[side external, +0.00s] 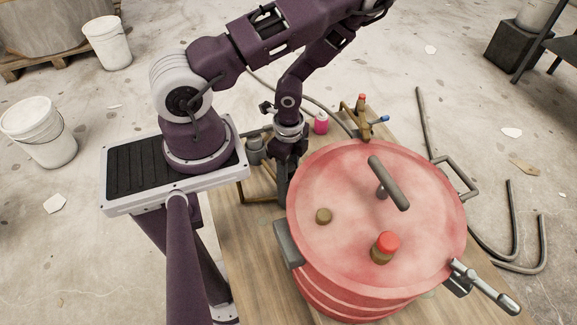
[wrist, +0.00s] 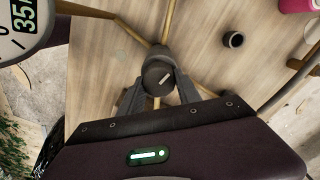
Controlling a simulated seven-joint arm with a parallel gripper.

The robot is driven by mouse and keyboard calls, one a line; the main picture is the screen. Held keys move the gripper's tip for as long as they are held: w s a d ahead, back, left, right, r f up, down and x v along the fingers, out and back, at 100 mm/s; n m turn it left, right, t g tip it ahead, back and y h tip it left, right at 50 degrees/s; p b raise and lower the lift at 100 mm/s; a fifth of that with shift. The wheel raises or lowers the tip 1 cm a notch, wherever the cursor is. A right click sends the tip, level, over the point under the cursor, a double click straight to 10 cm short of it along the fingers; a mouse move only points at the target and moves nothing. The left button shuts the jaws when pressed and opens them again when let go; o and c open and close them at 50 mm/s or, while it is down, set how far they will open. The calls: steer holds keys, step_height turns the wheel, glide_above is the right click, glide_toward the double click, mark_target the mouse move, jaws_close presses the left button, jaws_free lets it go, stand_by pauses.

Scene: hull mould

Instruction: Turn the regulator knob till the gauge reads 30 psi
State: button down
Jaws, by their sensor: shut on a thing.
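The regulator knob (wrist: 158,76) is a dark round cap with a pale pointer mark, in the middle of the wrist view. My gripper (wrist: 160,84) is shut on it, one finger on each side. In the side external view my gripper (side external: 285,172) points down beside the red pot, and the knob cannot be made out there. The gauge (wrist: 22,20) is cut off at the upper left of the wrist view. Its dark display shows green digits that look like 35, partly out of frame, with part of a pale dial below.
A large red lidded pot (side external: 335,185) stands close to the right of my gripper on the wooden table (side external: 235,235). A pink cup (side external: 321,122) and a brass valve fitting (side external: 359,122) are behind. A small dark ring-shaped piece (wrist: 233,40) lies on the wood.

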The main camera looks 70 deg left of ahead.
mark_target(289, 166)
steer(key=shift+n, duration=1.5)
steer(key=c, duration=0.8)
jaws_free()
steer(key=shift+c, duration=0.2)
steer(key=shift+r, duration=0.1)
step_height(289, 166, up, 7)
steer(key=shift+f, duration=0.1)
